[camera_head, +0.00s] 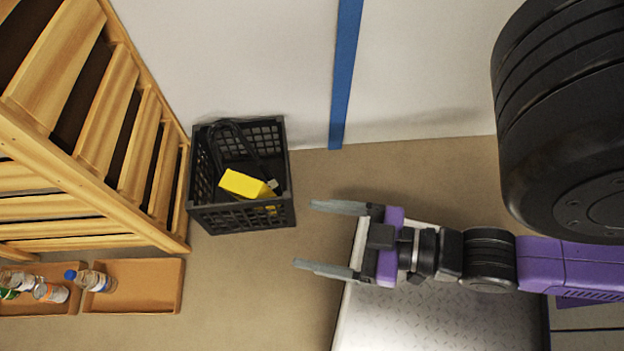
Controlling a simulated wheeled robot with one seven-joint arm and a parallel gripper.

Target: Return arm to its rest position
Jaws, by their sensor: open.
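My gripper (326,238) shows in the head view at the lower middle, at the end of my black and purple arm, which reaches in from the right. Its two grey fingers point left and are spread wide apart, with nothing between them. The fingertips are apart from the black crate (240,220), to its lower right. The wrist is above a grey metal plate with a tread pattern (440,325).
The crate holds a yellow object (245,185) and a black cable. A wooden slatted rack (130,150) stands at left. Shallow brown trays (150,285) below it hold bottles and cans. A white wall with a blue stripe (345,70) is behind. Bare floor (250,290) lies left of the fingers.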

